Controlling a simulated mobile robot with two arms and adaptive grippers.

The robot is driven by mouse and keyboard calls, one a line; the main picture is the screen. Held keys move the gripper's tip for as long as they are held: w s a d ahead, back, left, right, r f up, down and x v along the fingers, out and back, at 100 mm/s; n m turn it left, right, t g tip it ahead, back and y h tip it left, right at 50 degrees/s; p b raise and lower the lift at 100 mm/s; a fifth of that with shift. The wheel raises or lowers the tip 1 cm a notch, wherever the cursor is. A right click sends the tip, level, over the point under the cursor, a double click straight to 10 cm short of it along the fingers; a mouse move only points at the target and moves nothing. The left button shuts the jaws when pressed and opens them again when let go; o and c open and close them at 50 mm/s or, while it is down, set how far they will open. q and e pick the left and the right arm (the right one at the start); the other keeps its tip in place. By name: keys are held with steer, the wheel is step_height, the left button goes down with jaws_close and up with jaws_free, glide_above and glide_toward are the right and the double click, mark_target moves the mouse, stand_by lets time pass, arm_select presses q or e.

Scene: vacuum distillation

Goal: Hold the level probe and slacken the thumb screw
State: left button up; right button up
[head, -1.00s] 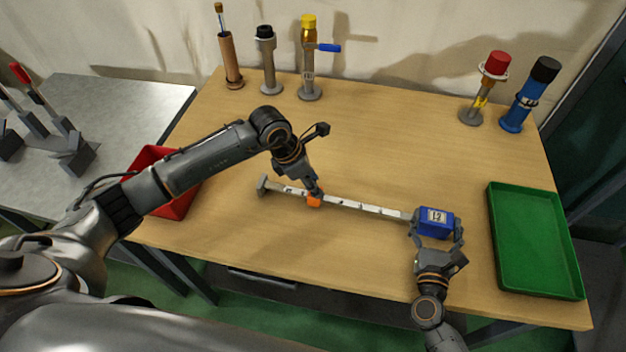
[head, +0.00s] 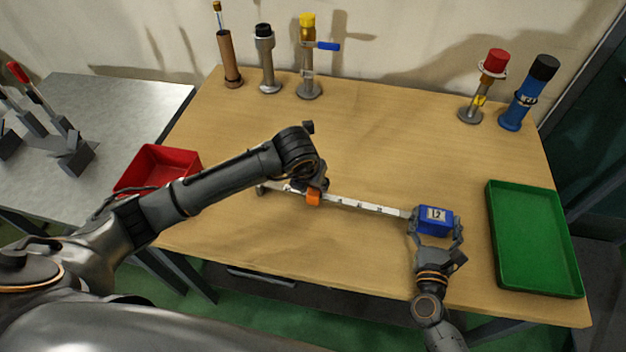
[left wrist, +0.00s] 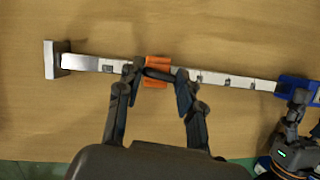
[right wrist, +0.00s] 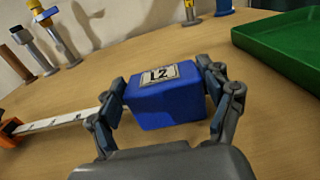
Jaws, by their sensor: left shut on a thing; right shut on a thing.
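The level probe lies across the table, with a blue block (head: 435,214) marked L2 at its right end, a white marked bar (head: 372,207) and a grey foot (left wrist: 51,59) at its left end. An orange slider (head: 314,199) sits on the bar. My left gripper (left wrist: 158,76) is shut on the dark thumb screw (left wrist: 158,74) at the slider; the wrist hides most of this in the head view. My right gripper (head: 436,234) is shut on the blue block, one finger on each side, as the right wrist view (right wrist: 165,102) also shows.
A green tray (head: 492,235) stands at the right, a red bin (head: 190,160) at the left. Several upright tools stand along the back, among them a blue cylinder (head: 524,103) and a yellow-topped post (head: 307,60). The middle of the table behind the probe is clear.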

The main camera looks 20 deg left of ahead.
arm_select(q)
steer(key=shift+d+n+y, duration=0.1)
steer(key=shift+n+y, duration=0.2)
steer(key=shift+n, duration=0.5)
steer(key=o, duration=1.2)
steer(key=shift+c, duration=0.2)
steer(key=v, duration=1.2)
steer(key=shift+w, duration=0.1)
arm_select(e)
steer(key=o, duration=1.8)
steer(key=shift+c, duration=0.2)
